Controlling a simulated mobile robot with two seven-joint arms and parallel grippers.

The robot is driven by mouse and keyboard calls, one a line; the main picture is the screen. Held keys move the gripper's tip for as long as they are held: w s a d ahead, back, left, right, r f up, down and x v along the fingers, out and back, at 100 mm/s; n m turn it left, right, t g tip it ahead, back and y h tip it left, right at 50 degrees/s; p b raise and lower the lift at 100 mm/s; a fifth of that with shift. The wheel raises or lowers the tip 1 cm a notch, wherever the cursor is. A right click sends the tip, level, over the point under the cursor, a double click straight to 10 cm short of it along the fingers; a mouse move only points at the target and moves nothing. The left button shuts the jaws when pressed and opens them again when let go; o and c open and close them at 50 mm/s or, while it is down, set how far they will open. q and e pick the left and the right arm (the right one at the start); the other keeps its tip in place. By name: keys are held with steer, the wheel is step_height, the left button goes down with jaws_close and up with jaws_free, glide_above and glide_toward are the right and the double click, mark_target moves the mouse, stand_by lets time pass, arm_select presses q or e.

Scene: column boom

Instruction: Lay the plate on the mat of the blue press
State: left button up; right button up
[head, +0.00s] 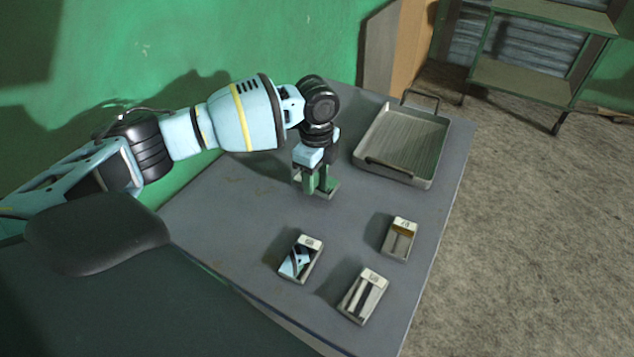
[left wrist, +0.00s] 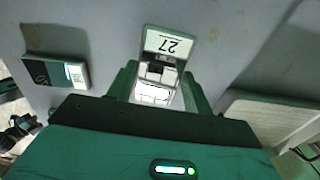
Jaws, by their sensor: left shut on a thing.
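My left gripper (head: 317,186) points down over the grey table, its green fingers shut on a small metal plate (head: 331,191). In the left wrist view this plate (left wrist: 166,42) lies between the fingers (left wrist: 158,92) and has a pale label reading 27, upside down. Whether it touches the table or is just above it, I cannot tell. Three similar shiny plates with pale labels lie nearer: one with a bluish reflection (head: 302,259), one with a brownish face (head: 399,239) and one silvery (head: 363,296). No blue press or mat is in view. My right gripper is not in view.
A metal tray (head: 437,150) with raised walls and two dark handles stands at the back right of the table (head: 245,215). A green wall (head: 200,40) is behind. A shelf rack (head: 530,82) stands on the floor beyond. Bare table lies between the gripper and the loose plates.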

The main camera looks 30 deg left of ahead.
mark_target(317, 178)
arm_select(q)
steer(key=shift+w+r, duration=0.1)
steer(key=shift+w, duration=0.2)
steer(key=shift+w+a+f, duration=0.1)
steer(key=shift+a+f, duration=0.05)
steer(key=shift+f, duration=1.65)
steer(key=shift+f, duration=0.1)
steer(key=o, duration=1.4)
steer(key=shift+f, duration=0.1)
